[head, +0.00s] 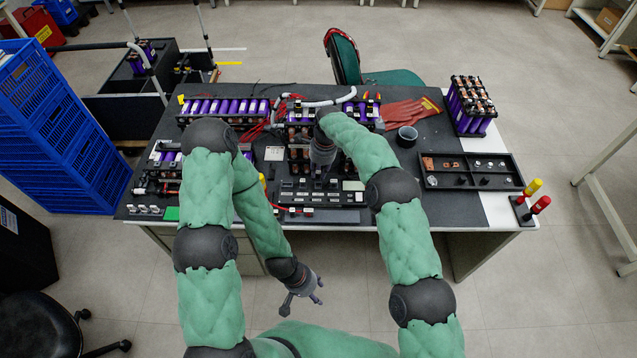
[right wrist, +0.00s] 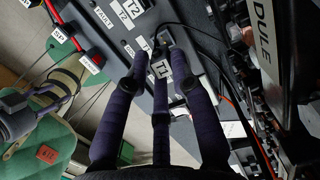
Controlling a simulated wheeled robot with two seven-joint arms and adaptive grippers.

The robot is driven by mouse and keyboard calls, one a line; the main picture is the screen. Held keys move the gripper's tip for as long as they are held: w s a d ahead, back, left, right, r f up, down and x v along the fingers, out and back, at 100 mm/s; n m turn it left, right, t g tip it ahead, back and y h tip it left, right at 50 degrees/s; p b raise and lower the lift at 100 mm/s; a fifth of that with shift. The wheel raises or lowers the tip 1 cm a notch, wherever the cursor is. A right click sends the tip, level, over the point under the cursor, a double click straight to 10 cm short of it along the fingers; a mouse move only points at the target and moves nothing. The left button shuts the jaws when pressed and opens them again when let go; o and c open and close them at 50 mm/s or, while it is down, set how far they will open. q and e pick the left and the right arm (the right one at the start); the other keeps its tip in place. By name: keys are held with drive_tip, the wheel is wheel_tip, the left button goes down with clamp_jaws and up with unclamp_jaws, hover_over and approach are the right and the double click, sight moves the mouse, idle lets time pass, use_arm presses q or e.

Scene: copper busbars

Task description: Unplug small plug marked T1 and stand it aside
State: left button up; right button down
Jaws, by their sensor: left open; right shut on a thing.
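The small plug marked T1 (right wrist: 161,70) shows in the right wrist view between the fingertips of my right gripper (right wrist: 160,58); its white label faces the camera. The fingers are shut on it, right at the black panel (right wrist: 110,60). I cannot tell whether the plug is seated or lifted clear. In the head view my right gripper (head: 322,160) points down over the back of the labelled panel (head: 300,198), and the plug is hidden. A T2 label (right wrist: 130,12) sits close by on the panel. My left gripper (head: 302,294) is open and empty, in front of the table.
Purple battery modules (head: 225,106) stand along the table's back left. Red gloves (head: 405,110), a dark cup (head: 406,136) and a black parts tray (head: 470,184) are on the right. Bare black table (head: 450,207) lies in front of the tray. A cable (right wrist: 185,28) passes near the right fingers.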

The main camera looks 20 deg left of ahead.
drive_tip(key=shift+s, duration=0.1)
drive_tip(key=shift+s+d+f+b, duration=0.15)
drive_tip(key=shift+s+d+b, duration=0.15)
drive_tip(key=shift+s+b, duration=0.25)
drive_tip(key=shift+n+t, duration=0.3)
drive_tip(key=shift+n, duration=0.3)
drive_tip(key=s+d+b, duration=0.1)
drive_tip(key=s, duration=0.2)
drive_tip(key=s+d+f+b, duration=0.1)
drive_tip(key=s, duration=0.2)
drive_tip(key=s+d+b, duration=0.1)
drive_tip(key=s+d, duration=0.1)
drive_tip(key=s, duration=0.1)
drive_tip(key=shift+s+f, duration=0.15)
drive_tip(key=shift+f+b, duration=1.05)
drive_tip(key=shift+f, duration=0.65)
drive_tip(key=shift+f+b, duration=0.45)
drive_tip(key=shift+f, duration=0.05)
drive_tip(key=c, duration=1)
unclamp_jaws()
drive_tip(key=shift+r, duration=0.1)
